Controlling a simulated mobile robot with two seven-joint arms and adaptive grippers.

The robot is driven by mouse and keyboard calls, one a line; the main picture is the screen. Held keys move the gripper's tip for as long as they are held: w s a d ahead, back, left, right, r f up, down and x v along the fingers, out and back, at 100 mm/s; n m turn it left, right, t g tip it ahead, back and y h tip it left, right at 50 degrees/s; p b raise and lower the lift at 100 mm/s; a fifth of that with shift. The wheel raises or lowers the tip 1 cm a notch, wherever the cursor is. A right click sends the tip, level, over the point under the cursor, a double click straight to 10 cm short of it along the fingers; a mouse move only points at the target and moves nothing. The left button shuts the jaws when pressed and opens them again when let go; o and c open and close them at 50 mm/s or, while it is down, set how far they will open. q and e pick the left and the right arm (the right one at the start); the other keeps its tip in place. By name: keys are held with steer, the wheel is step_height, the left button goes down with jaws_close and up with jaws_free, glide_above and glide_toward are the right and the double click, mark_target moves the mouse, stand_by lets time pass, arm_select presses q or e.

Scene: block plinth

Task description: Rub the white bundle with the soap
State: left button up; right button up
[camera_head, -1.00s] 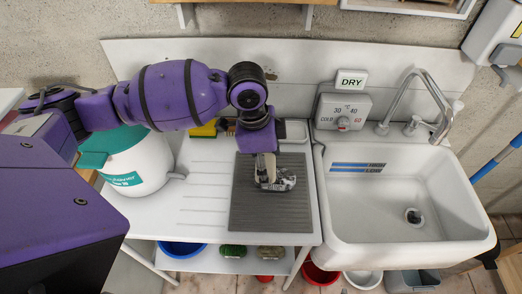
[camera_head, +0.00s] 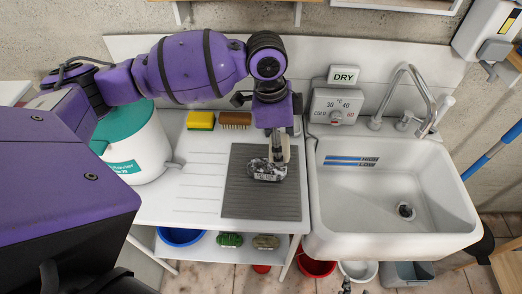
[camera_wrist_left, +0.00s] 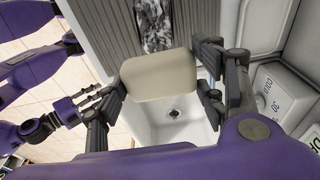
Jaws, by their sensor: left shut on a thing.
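The bundle (camera_head: 266,171) is white with heavy dark grey streaks and lies on the grey ribbed mat (camera_head: 262,205). It also shows in the left wrist view (camera_wrist_left: 154,25), partly hidden behind the soap. My left gripper (camera_head: 277,150) is shut on a cream, rounded bar of soap (camera_wrist_left: 160,75). In the head view the soap is edge-on, at the bundle's upper right; I cannot tell whether they touch. Part of my other arm shows at the left of the wrist view, with thin dark parts (camera_wrist_left: 80,101) whose opening is unclear.
The white sink (camera_head: 395,190) is right of the mat. A yellow sponge (camera_head: 201,120) and a brown brush (camera_head: 234,120) stand behind it. A white, green-topped container (camera_head: 135,155) stands left. The counter between container and mat is clear.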

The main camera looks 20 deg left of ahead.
arm_select(q)
steer(key=shift+w+d+r, duration=0.1)
steer(key=shift+d+r, duration=0.1)
steer(key=shift+r, duration=0.8)
steer(key=shift+a+r, duration=0.1)
steer(key=shift+r, duration=0.55)
arm_select(e)
steer(key=shift+s+d, duration=0.45)
steer(key=shift+s, duration=0.15)
steer(key=shift+w, duration=0.1)
